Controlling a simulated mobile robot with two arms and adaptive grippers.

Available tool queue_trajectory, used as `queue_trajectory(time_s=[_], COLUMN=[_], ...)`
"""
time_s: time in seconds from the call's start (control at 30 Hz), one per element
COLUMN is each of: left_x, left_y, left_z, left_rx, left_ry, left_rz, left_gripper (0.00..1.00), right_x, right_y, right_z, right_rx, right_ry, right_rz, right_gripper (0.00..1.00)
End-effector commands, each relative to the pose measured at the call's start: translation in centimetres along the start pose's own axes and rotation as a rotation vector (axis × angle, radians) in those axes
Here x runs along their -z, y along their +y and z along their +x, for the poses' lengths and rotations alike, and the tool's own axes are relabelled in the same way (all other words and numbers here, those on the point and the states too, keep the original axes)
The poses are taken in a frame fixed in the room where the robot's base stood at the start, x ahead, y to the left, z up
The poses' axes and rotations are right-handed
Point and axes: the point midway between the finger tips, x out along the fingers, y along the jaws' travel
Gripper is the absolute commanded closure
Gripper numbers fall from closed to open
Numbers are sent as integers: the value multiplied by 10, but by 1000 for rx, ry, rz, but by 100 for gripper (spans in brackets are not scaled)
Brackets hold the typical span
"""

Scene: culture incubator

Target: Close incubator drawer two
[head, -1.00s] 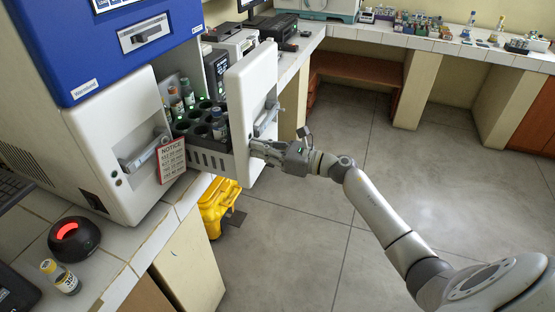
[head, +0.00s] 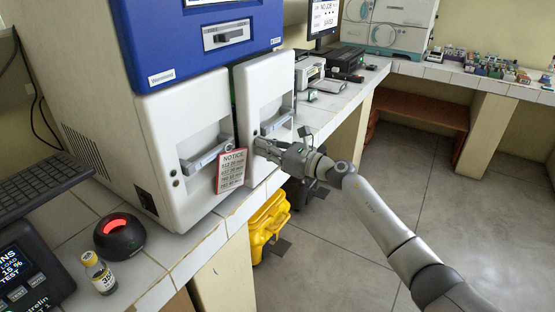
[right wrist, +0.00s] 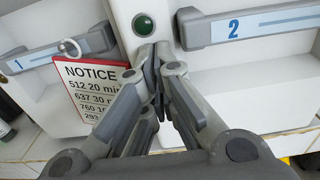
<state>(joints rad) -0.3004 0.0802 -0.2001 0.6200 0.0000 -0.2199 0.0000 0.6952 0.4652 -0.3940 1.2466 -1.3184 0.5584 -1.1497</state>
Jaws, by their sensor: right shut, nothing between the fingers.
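Whether the tips touch the front is unclear. My left gripper is out of view.
A red-framed notice (head: 231,170) hangs beside my right fingers. A round black device (head: 119,235) with a red light and a small vial (head: 98,272) stand on the tiled bench at left. A yellow container (head: 268,222) is below the bench. Floor at right is clear.

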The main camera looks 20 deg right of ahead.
Motion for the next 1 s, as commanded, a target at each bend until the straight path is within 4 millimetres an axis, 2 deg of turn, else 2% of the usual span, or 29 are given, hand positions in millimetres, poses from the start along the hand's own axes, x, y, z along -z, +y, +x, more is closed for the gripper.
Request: queue_trajectory(time_s=[0.03,0.2,0.4,1.0], left_x=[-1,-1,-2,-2], left_y=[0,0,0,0], left_z=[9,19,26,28], left_rx=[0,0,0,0], left_ry=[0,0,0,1], left_rz=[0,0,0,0], left_gripper=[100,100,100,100], right_x=[4,3,1,-4], right_y=[0,0,0,0], right_z=[8,29,43,50], right_rx=[-1,-1,-1,1], right_ry=[-1,-1,-1,-7], right_rz=[-1,0,1,0], right_gripper=[100,100,100,100])
